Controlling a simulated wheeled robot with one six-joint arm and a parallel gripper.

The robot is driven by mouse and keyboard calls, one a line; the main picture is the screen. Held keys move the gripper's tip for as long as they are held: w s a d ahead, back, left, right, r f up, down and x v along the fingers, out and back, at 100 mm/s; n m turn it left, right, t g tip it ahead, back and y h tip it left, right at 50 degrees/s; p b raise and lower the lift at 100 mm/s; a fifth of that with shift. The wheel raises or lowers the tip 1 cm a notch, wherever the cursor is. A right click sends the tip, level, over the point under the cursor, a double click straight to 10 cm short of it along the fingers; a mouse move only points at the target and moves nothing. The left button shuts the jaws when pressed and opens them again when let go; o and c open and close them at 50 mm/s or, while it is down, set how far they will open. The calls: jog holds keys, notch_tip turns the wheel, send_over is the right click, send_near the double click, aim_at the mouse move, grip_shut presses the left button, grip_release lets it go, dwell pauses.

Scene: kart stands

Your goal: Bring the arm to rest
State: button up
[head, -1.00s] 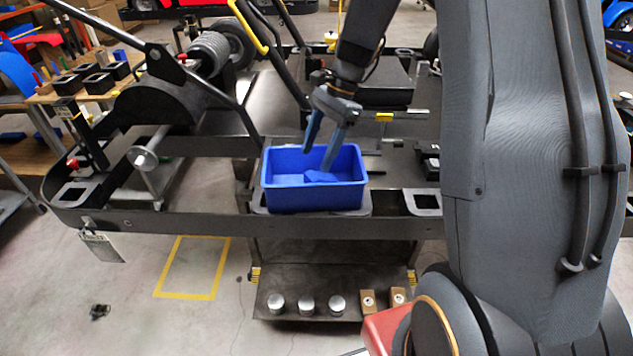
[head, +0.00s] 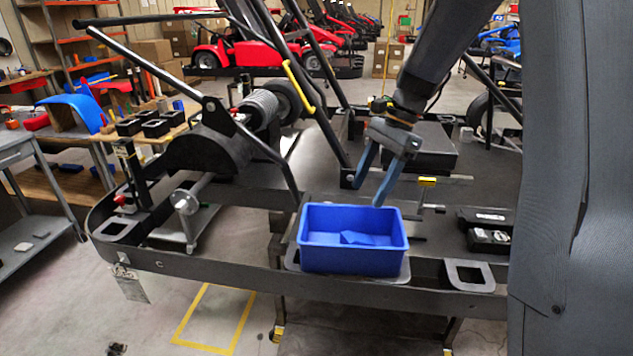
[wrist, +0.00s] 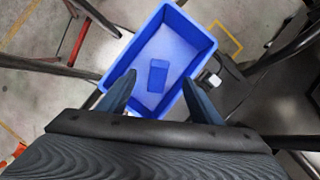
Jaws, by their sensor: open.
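My gripper (head: 368,185) is open and empty, with two blue-grey fingers pointing down. In the head view it hangs above and just behind the blue bin (head: 353,266). The wrist view shows my gripper (wrist: 160,103) with its fingers apart, and the blue bin (wrist: 204,58) beyond them. A small blue block (head: 357,238) lies on the bin's floor; it also shows in the wrist view (wrist: 158,76), clear of the fingers. The bin stands on a grey plate at the near edge of the kart frame.
The black kart frame (head: 260,284) spans the middle, with bars and a steering column (head: 318,110) rising close to my arm. Black boxes (head: 488,240) lie right of the bin. A yellow floor outline (head: 240,322) is at the front left. Red karts (head: 240,50) stand behind.

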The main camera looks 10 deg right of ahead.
jog(key=s+a+f+n+t+h, duration=0.1)
jog(key=s+f+n+h, duration=0.1)
jog(key=s+n, duration=0.5)
jog(key=s+a+f+n+t+h, duration=0.1)
jog(key=s+f+n, duration=0.4)
jog(key=s, duration=0.6)
jog(key=n+h, duration=0.1)
jog(key=n, duration=0.1)
jog(key=shift+a+f+n+t+b, duration=0.25)
jog(key=shift+a+n+t+b, duration=0.05)
jog(key=shift+a+b, duration=0.1)
jog(key=shift+w, duration=0.1)
